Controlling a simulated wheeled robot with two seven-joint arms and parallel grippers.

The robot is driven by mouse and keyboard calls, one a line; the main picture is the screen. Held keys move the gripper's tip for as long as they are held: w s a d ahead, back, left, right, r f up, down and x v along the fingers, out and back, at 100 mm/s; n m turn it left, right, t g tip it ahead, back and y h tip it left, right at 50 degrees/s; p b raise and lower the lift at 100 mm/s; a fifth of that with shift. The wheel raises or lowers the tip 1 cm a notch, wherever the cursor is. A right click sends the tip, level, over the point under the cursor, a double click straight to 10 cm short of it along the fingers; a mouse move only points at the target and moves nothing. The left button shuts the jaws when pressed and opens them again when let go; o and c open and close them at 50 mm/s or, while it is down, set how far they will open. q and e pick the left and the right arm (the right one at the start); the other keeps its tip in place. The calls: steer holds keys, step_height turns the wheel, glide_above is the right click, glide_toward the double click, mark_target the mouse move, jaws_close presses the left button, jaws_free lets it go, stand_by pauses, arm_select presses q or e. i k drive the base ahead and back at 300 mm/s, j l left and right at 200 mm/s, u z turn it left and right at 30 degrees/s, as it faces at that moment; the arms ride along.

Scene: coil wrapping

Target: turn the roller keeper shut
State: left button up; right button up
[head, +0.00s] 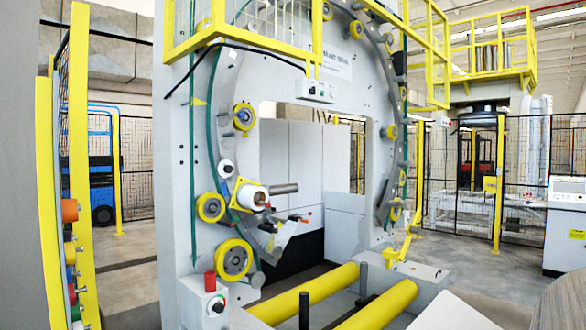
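A white roller (252,197) with a yellow plate behind it sits on the lower left of the large grey ring frame (205,150). A grey rod (283,188) sticks out to its right. Just below are small dark levers with red or orange ends (298,217), beside a grey angled bracket (275,236). The keeper is probably among these parts, but it is too small to tell which piece it is or whether it is open or shut. Neither of my grippers is in view.
Yellow wheels (234,260) line the ring. Two yellow rollers (305,295) lie low in front. A control cabinet (566,225) is at the right.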

mark_target(241, 115)
steer(key=i+l+u, duration=0.25)
steer(key=i, duration=0.15)
steer(key=i+l+u, duration=0.25)
steer(key=i+z, duration=0.15)
steer(key=z, duration=0.3)
steer(key=i+j+z, duration=0.1)
steer(key=z, duration=0.3)
steer(key=i, duration=0.1)
